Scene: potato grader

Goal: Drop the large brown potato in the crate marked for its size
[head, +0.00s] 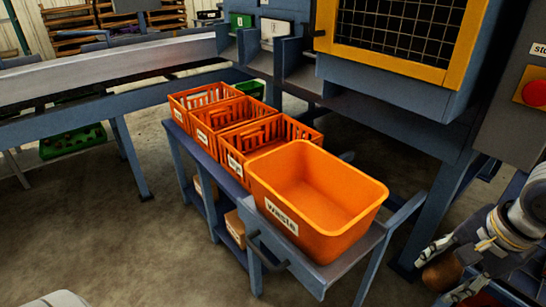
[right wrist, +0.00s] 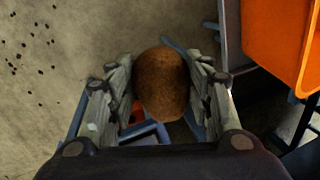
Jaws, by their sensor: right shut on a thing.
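The brown potato (head: 442,273) is at the lower right of the head view, between the fingers of my right gripper (head: 440,272). In the right wrist view the potato (right wrist: 162,85) sits between both fingers, and the gripper is shut on it. Three orange slatted crates stand in a row on a blue stand: a far crate (head: 178,117), a middle crate (head: 203,139) and a near crate (head: 228,158). Each has a small white label; the near one seems to read "large", the others are too small to read. My left gripper is not in view.
A solid orange bin (head: 330,235) marked "waste" stands on the stand between the near crate and my right gripper. A machine with a yellow-framed mesh (head: 395,62) rises behind. A red stop button (head: 535,93) is at the right. Open floor lies left of the stand.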

